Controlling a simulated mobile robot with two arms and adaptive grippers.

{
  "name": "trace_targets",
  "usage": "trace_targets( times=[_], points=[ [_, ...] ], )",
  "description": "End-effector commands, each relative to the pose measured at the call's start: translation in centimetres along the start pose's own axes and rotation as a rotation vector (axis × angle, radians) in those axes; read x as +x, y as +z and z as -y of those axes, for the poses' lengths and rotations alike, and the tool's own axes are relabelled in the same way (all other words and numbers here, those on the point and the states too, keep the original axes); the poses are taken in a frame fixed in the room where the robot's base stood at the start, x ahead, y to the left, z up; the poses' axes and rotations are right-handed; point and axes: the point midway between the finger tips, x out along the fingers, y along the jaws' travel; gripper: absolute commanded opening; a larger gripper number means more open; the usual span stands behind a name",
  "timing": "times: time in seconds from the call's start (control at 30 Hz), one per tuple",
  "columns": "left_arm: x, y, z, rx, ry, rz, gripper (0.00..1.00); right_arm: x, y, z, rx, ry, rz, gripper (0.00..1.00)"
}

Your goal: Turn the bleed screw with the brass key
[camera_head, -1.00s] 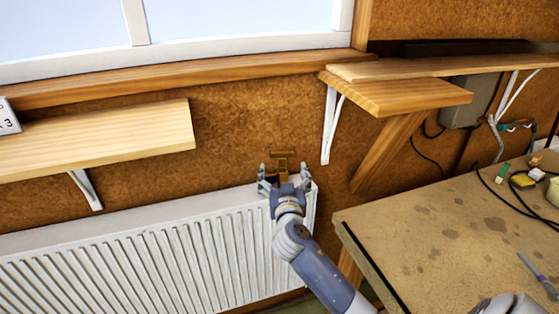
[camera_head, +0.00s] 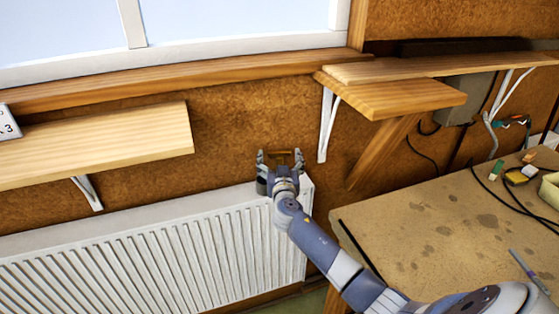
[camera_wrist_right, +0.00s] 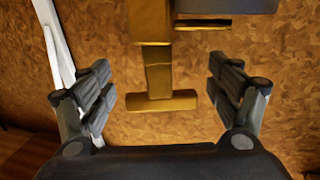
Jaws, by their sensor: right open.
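The brass key (camera_head: 279,153) is at the top right end of the white radiator (camera_head: 160,240), in front of the brown wall. In the right wrist view the key (camera_wrist_right: 158,80) shows as a stem with a crossbar at its lower end. My right gripper (camera_head: 280,157) is open, with a finger on each side of the key; in the wrist view both fingers (camera_wrist_right: 165,85) stand clear of the crossbar. The bleed screw cannot be made out. My left gripper is not in view.
A workbench (camera_head: 405,220) with cables and small items stands to the right. A wooden shelf (camera_head: 90,140) juts out at left, and another shelf (camera_head: 395,97) with a white bracket (camera_head: 326,125) is at upper right. A dark part (camera_wrist_right: 225,5) sits near the key's top.

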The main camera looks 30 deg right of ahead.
Motion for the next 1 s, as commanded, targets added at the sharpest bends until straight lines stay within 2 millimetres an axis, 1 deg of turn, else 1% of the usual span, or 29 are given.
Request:
trace_targets(
  times=[0.17,0.27,0.3,0.4,0.47,0.5,0.77,0.87,1.0],
  points=[
    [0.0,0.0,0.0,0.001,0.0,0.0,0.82,0.0,0.1,0.0,0.0,0.0,0.0,0.83],
    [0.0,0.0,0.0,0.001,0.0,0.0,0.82,0.0,0.1,0.0,0.0,0.0,0.001,0.63],
    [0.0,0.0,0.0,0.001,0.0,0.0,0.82,0.0,0.1,0.0,0.0,0.0,0.001,0.54],
    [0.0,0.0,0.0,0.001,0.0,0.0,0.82,0.0,0.1,0.0,0.0,0.0,0.001,0.34],
    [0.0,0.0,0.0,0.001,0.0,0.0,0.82,0.0,0.1,0.0,0.0,0.0,0.001,0.34],
    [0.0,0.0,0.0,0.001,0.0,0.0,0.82,0.0,0.0,0.0,0.0,0.0,0.0,0.3],
    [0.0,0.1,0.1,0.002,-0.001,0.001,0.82,0.0,-0.1,0.0,0.0,0.001,0.0,0.3],
    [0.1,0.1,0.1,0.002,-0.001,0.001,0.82,0.0,-0.4,0.0,0.002,0.001,-0.001,0.3],
    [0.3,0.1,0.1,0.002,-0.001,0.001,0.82,0.0,-1.4,0.0,0.003,0.001,-0.002,0.3]
  ],
)
